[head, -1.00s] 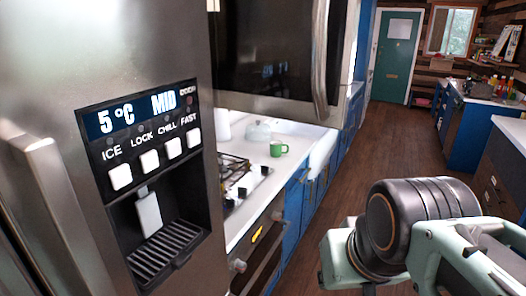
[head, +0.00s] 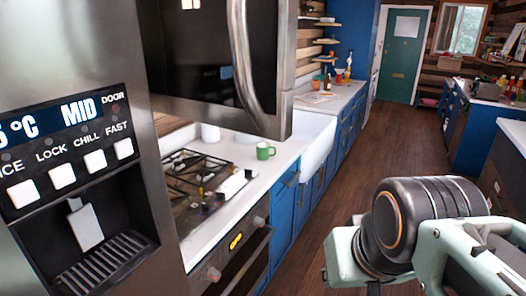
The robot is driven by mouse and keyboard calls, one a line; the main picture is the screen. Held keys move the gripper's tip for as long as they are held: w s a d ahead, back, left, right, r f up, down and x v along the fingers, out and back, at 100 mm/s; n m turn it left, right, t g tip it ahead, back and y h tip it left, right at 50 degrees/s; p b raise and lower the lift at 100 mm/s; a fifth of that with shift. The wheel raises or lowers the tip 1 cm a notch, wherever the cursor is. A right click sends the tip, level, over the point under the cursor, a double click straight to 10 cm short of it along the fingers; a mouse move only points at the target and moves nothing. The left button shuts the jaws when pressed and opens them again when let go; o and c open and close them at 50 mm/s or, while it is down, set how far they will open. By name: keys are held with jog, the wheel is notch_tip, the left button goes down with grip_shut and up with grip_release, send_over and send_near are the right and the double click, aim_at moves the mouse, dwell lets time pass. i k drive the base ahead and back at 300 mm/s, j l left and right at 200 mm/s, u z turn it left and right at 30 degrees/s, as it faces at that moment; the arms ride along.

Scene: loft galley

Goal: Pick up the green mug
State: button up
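The green mug (head: 264,151) stands upright on the white counter (head: 232,152), between the stove and the white sink. Its handle points to the right. My arm shows at the lower right of the head view, well to the right of the mug and much nearer to me. The fingers of my gripper are not in the picture. Nothing covers the mug.
A steel fridge (head: 170,215) with a dispenser is close on the left. A stove (head: 200,178) lies before the mug, under a microwave (head: 205,60) whose handle juts out. A white sink (head: 315,140) is beyond. The wooden floor (head: 325,205) is clear along the blue cabinets.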

aim_at(262, 149)
jog(key=i+l, duration=0.2)
jog(key=l, duration=0.15)
jog(key=i+l, duration=0.2)
jog(key=l, duration=0.15)
jog(key=i+l+u, duration=0.1)
jog(key=l, duration=0.25)
jog(key=i+l, duration=0.3)
jog(key=i+l+u, duration=0.15)
jog(key=i+l, duration=0.55)
jog(key=i+j, duration=0.15)
jog(key=i, duration=0.7)
jog(key=i+l, duration=0.1)
jog(key=l, duration=0.2)
jog(key=i+u, duration=0.05)
